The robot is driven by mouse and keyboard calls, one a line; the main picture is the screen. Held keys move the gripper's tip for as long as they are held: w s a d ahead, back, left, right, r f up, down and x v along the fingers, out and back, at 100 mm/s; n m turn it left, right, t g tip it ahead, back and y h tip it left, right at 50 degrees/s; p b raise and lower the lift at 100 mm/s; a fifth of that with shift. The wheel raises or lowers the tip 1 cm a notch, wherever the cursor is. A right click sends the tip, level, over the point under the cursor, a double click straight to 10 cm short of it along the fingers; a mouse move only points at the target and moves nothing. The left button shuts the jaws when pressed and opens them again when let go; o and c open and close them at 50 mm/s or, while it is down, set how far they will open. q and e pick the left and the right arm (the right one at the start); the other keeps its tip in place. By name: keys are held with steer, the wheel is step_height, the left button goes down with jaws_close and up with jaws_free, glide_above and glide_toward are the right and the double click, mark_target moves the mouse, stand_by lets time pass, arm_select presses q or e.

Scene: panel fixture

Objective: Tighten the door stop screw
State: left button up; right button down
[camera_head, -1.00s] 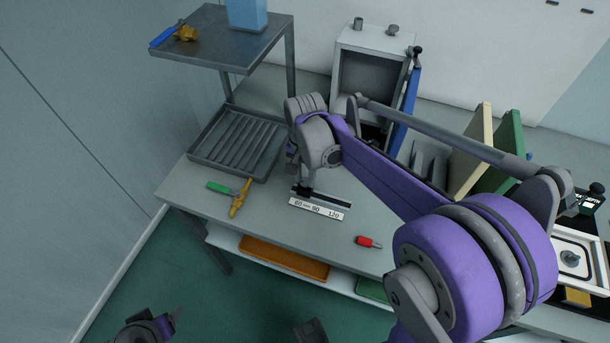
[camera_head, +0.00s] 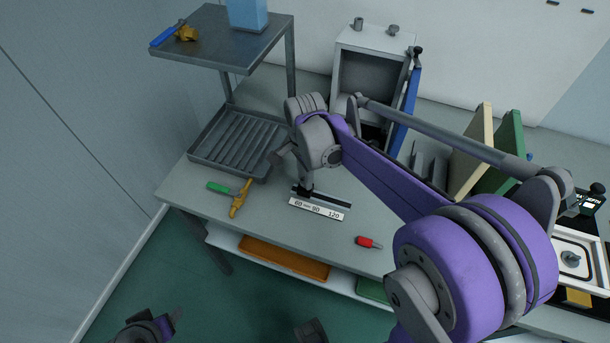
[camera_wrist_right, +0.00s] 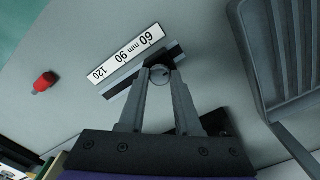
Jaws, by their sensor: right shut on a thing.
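The door stop is a dark rail (camera_head: 335,200) on the bench, and its dark slider stands near the 60 end. A white scale (camera_head: 316,209) marked 60, 90 and 120 mm lies along its front; the scale also shows in the right wrist view (camera_wrist_right: 127,56). My right gripper (camera_head: 306,190) points down at the slider. In the right wrist view, its fingers (camera_wrist_right: 160,78) are shut on a small round screw head (camera_wrist_right: 161,74) at the rail's end. The fingers partly hide the screw. Part of my left gripper (camera_head: 160,326) shows at the bottom left, away from the bench; its jaws are unclear.
A red screwdriver-like tool (camera_head: 368,242) lies right of the scale. A green-handled tool with a yellow head (camera_head: 239,199) lies to the left. A ribbed grey tray (camera_head: 200,155) stands behind them. A grey cabinet with a blue door (camera_head: 406,110) stands at the back.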

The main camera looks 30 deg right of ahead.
stand_by(0.3)
steer(key=c, duration=0.6)
jaws_free()
step_height(320, 180, up, 11)
steer(key=p, duration=0.1)
steer(key=shift+f, duration=0.1)
steer(key=s+a+f+n+t+p, duration=0.2)
steer(key=s+a+n, duration=0.1)
steer(key=s+n, duration=0.4)
steer(key=s+a+f+n+t+p, duration=0.2)
steer(key=s+a+f+n+t, duration=0.1)
steer(key=s+n, duration=0.5)
steer(key=n, duration=0.2)
steer(key=shift+a+f+n, duration=0.25)
steer(key=shift+f+n, duration=0.05)
steer(key=shift+n, duration=0.1)
